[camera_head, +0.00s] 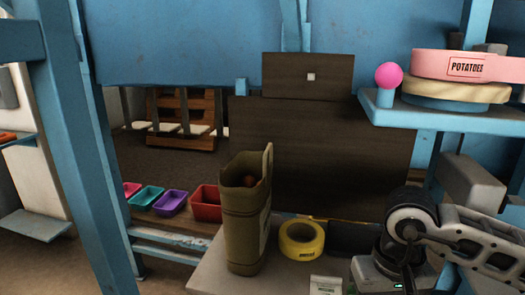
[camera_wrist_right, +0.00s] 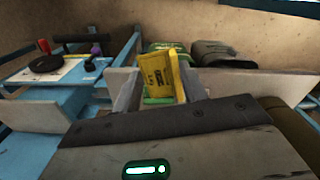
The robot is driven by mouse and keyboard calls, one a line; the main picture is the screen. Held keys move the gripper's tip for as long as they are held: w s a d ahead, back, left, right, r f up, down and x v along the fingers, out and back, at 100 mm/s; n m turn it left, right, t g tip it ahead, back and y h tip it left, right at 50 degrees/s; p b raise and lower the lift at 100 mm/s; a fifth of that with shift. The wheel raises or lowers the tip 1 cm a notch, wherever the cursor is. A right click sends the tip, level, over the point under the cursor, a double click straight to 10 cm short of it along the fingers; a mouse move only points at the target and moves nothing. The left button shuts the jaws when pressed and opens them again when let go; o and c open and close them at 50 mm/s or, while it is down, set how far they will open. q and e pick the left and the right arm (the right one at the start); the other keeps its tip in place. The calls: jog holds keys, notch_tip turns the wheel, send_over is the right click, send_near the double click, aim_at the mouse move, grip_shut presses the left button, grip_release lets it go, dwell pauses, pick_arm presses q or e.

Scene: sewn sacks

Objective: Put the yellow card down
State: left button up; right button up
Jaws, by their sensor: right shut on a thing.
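In the right wrist view the yellow card (camera_wrist_right: 157,77) stands upright with dark print on its face. My right gripper (camera_wrist_right: 162,92) is shut on it, with a grey finger on each side. In the head view my right arm comes in from the right, and its wrist (camera_head: 392,262) is low over the work surface. I cannot make out the card or the fingertips there. My left gripper is in neither view.
An olive sack (camera_head: 247,215) stands upright and open on the pale table (camera_head: 205,275), beside a yellow ring (camera_head: 302,239). Small coloured bins, including a red one (camera_head: 206,204), line the left. A blue shelf (camera_head: 440,118) at right holds a pink POTATOES ring (camera_head: 475,66).

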jog(key=shift+a, duration=0.1)
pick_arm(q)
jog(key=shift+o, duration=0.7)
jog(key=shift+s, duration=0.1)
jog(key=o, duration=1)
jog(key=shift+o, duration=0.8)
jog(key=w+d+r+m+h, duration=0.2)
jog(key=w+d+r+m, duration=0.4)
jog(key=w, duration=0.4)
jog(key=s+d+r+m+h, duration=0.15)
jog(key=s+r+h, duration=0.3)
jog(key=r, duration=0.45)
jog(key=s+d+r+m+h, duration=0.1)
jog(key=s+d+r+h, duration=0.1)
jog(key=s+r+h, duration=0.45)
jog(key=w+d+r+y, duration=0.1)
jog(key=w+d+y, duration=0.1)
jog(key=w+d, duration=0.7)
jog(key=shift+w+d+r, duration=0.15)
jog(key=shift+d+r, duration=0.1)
pick_arm(e)
jog(key=a+r+n, duration=0.8)
jog(key=a+r, duration=0.1)
jog(key=a, duration=0.3)
jog(key=shift+s+a, duration=0.4)
jog(key=shift+s, duration=0.05)
